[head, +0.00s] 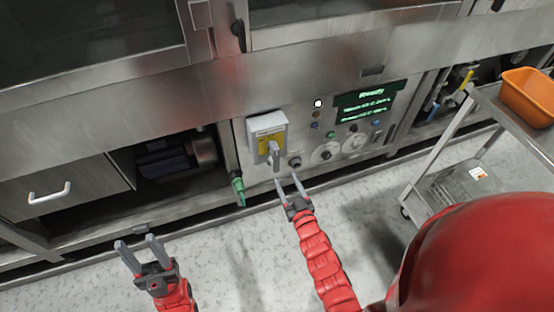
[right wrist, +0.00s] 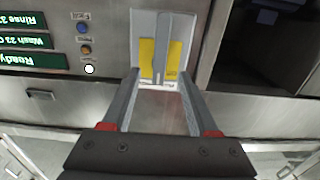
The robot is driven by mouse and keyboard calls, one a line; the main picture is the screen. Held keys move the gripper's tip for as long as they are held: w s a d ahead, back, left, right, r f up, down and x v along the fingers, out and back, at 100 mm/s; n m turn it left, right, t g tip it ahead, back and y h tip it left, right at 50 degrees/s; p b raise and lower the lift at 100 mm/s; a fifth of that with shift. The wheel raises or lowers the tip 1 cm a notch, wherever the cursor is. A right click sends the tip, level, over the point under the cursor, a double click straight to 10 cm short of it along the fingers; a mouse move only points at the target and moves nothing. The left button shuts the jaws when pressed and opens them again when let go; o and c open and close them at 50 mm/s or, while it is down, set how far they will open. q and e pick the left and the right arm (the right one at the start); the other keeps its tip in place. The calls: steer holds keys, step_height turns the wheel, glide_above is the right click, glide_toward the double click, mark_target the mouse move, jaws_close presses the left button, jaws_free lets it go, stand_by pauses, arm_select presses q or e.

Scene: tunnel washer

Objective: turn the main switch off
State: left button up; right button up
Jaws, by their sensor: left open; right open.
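The main switch is a light grey box (head: 255,127) with a yellow plate (head: 267,141) and a grey handle (head: 275,156), on the machine's front panel. The handle stands about upright in line with the box. My right gripper (head: 289,180) is open and empty, just below and in front of the handle in the head view. In the right wrist view, which is upside down, the handle (right wrist: 161,45) shows between the lines of the open fingers (right wrist: 159,74); they do not appear to touch it. My left gripper (head: 137,242) is open and empty, low at the left over the floor.
A green-handled valve (head: 238,187) hangs left of the switch. Knobs, buttons and a green display (head: 369,100) lie to its right. A metal cart (head: 470,185) with an orange bin (head: 529,96) stands at the right. The floor in front of the panel is clear.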

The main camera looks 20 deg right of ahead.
mark_target(277, 161)
steer(key=w, duration=1)
steer(key=shift+a, duration=0.2)
jaws_close()
stand_by(1.0)
